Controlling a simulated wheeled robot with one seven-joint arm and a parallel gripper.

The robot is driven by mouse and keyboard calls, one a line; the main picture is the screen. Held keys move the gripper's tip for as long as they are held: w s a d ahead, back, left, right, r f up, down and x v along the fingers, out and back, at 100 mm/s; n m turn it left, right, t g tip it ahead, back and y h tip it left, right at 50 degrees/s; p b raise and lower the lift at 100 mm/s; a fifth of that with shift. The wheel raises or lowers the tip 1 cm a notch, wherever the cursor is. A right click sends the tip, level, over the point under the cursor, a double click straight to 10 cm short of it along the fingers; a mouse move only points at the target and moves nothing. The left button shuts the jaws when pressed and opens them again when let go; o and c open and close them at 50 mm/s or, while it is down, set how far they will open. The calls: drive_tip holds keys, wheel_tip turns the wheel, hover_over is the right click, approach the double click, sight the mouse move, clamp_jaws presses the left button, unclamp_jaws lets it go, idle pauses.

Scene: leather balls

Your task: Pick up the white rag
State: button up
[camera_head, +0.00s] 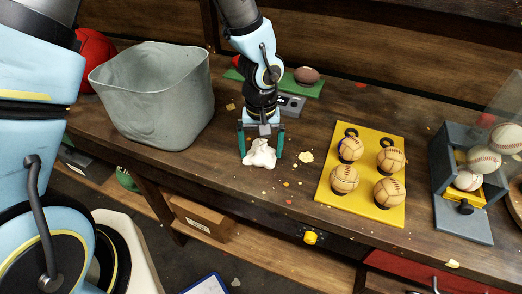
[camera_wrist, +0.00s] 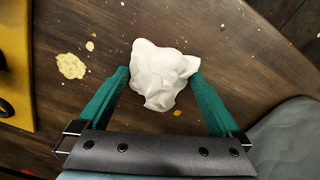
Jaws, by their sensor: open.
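The white rag (camera_head: 260,154) lies crumpled on the dark wooden bench, near its front edge. It also shows in the wrist view (camera_wrist: 162,75), in the upper middle. My gripper (camera_head: 262,155) points down over the rag with its two green fingers apart. In the wrist view the fingertips (camera_wrist: 160,76) stand on either side of the rag, with the rag between them. The left fingertip is close to the rag's left side and the right fingertip close to its right side. I cannot tell whether either finger touches it.
A grey bin (camera_head: 150,95) stands left of my gripper. A yellow board (camera_head: 364,188) with several balls is to the right, and a grey ball box (camera_head: 462,222) lies further right. Behind are a green mat (camera_head: 309,88) and a brown ball (camera_head: 306,75). Small stains dot the wood.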

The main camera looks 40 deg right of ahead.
sight(261, 143)
drive_tip(key=c, duration=1.2)
drive_tip(key=shift+r+b, duration=0.95)
drive_tip(key=shift+r, duration=4.1)
drive_tip(key=shift+c, duration=0.2)
drive_tip(key=o, duration=1)
drive_tip(key=shift+c, duration=0.2)
drive_tip(key=c, duration=0.6)
drive_tip(key=shift+c, duration=0.2)
